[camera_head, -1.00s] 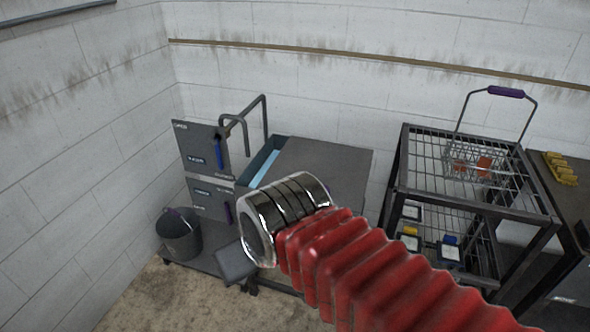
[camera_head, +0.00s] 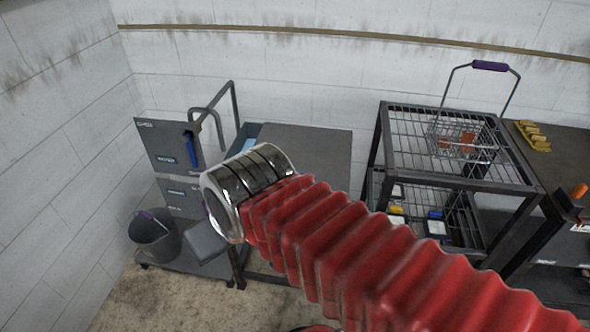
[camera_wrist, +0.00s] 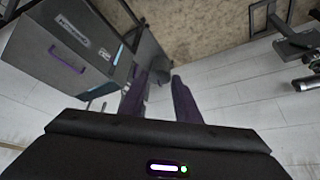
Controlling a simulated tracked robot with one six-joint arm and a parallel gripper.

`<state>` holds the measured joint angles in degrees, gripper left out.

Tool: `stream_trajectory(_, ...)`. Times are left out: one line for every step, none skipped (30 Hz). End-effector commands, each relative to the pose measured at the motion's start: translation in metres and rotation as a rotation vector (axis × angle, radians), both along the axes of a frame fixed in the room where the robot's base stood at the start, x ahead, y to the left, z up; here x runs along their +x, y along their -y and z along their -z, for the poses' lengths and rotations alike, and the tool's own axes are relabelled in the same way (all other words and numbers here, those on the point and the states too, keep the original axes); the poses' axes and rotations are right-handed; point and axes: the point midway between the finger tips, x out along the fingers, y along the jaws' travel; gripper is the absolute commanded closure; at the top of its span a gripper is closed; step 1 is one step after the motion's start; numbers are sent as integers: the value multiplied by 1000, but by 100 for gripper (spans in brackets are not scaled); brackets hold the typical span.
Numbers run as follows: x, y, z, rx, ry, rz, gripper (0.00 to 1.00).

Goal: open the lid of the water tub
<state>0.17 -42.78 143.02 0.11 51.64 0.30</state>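The water tub shows in the head view as a dark, blue-lined rim (camera_head: 246,134) behind my arm, with a strip of light blue inside it. My metal wrist collar and red arm sleeve hide the front of the tub. My gripper does not show in the head view. In the wrist view my gripper (camera_wrist: 161,80) has two dark purple fingers standing apart with nothing between them.
A grey cabinet (camera_head: 166,145) with a bent pipe (camera_head: 234,105) stands left of the tub. A bucket (camera_head: 154,240) is on the low platform below. A wire rack (camera_head: 455,150) with a basket stands right.

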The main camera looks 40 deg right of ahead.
Motion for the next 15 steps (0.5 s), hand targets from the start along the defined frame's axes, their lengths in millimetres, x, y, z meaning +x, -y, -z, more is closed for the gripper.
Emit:
stream_trajectory(2, 1, -1, 6, -2, 13, 71)
stream_trajectory(3, 2, -1, 12, -4, 24, 71)
stream_trajectory(6, 4, -2, 23, -8, 45, 71)
stream_trajectory(9, 5, -2, 33, -12, 65, 71)
stream_trajectory(12, 9, -3, 45, -16, 88, 71)
stream_trajectory(17, 15, -5, 63, -21, 124, 71)
stream_trajectory(20, 18, -6, 79, -26, 155, 71)
stream_trajectory(25, 22, -7, 96, -32, 191, 71)
stream_trajectory(32, 26, -8, 121, -38, 240, 71)
stream_trajectory(37, 30, -9, 141, -43, 281, 71)
stream_trajectory(42, 34, -10, 162, -49, 321, 71)
stream_trajectory(49, 41, -11, 190, -56, 377, 71)
stream_trajectory(55, 45, -12, 211, -60, 419, 71)
stream_trajectory(60, 50, -12, 232, -65, 461, 71)
stream_trajectory(67, 57, -12, 259, -72, 518, 71)
